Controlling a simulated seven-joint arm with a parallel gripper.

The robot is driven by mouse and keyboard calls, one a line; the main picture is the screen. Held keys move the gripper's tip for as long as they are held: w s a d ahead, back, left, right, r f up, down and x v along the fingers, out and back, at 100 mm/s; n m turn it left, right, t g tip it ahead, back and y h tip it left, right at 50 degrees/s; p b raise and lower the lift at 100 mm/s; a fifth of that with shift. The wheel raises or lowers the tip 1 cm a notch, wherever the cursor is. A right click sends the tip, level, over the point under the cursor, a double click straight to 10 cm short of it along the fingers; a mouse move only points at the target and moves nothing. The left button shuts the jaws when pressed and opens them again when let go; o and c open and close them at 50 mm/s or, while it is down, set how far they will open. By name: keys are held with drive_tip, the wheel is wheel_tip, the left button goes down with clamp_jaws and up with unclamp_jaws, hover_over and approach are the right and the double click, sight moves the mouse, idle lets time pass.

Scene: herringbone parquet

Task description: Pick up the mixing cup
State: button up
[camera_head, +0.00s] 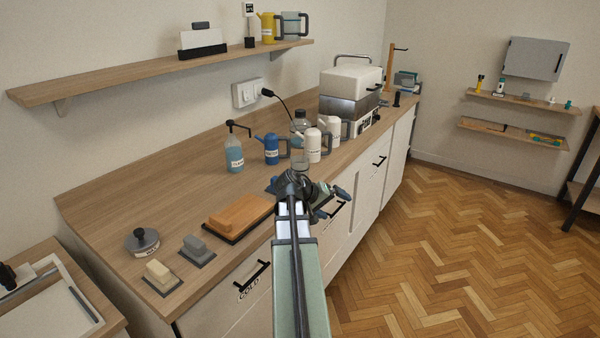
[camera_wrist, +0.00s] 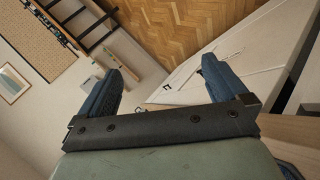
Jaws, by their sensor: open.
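My gripper (camera_head: 312,188) is over the counter's front edge in the head view, partly hidden by my arm. The wrist view shows my gripper (camera_wrist: 164,72) open, with two blue fingers wide apart and nothing between them. A small clear, greyish cup-like vessel (camera_head: 301,164) stands on the counter just beyond my gripper, its lower part hidden. It may be the mixing cup, but I cannot tell for certain. No cup shows in the wrist view, which looks toward floor, wall and cabinet fronts.
An orange-brown block (camera_head: 239,213) lies to the left. A white-lidded machine (camera_head: 350,88) is farther back. Parquet (camera_head: 460,250) is clear at right.

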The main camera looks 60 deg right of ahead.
drive_tip(key=w+d+r+m+t+y, duration=0.1)
drive_tip(key=w+d+r+m+t, duration=0.1)
drive_tip(key=w+d+r, duration=0.3)
drive_tip(key=w+r+m+t+y, duration=0.1)
drive_tip(key=w+r+m, duration=0.1)
drive_tip(key=w, duration=0.4)
drive_tip(key=m+t+y, duration=0.1)
drive_tip(key=m+t, duration=0.1)
drive_tip(key=t, duration=0.1)
approach(301, 167)
drive_tip(key=w+d, duration=0.2)
drive_tip(key=x, duration=1.2)
drive_tip(key=shift+w+d+f, duration=0.1)
drive_tip(key=shift+d+f, duration=0.2)
drive_tip(key=shift+c, duration=0.4)
drive_tip(key=c, duration=0.9)
